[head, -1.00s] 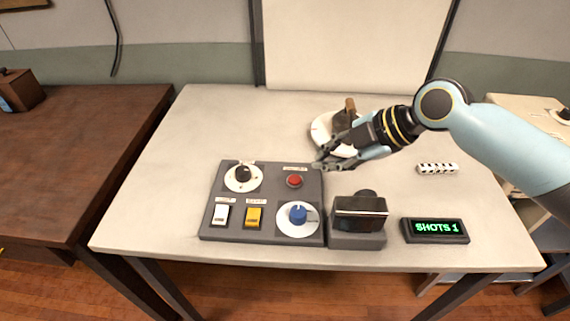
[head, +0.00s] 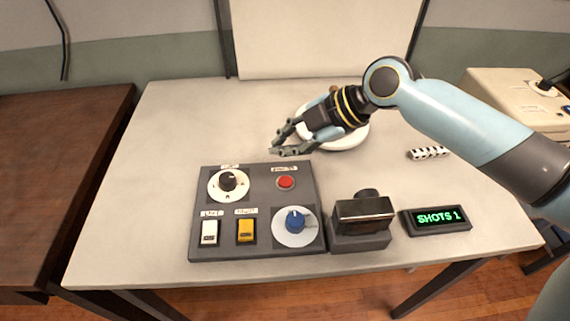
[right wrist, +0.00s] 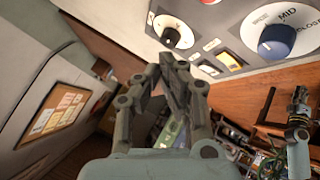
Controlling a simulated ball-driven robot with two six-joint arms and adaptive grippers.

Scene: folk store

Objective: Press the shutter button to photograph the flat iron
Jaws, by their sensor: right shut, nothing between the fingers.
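The red button (head: 286,183) sits at the back right of the grey control panel (head: 270,205); its label is too small to read. My right gripper (head: 274,147) is shut and empty, beyond and slightly left of the button in the head view, apart from it. In the right wrist view its fingers (right wrist: 167,68) meet. The flat iron is hidden behind my right gripper; the white round plate (head: 345,138) under that spot shows. The camera (head: 362,214) stands right of the panel. The display (head: 437,220) reads SHOTS 1. My left gripper is not in view.
The panel also has a black knob (head: 228,182), a blue knob (head: 295,221), a white switch (head: 209,232) and a yellow switch (head: 246,230). A pale backdrop (head: 325,40) stands behind. The table's left side is clear.

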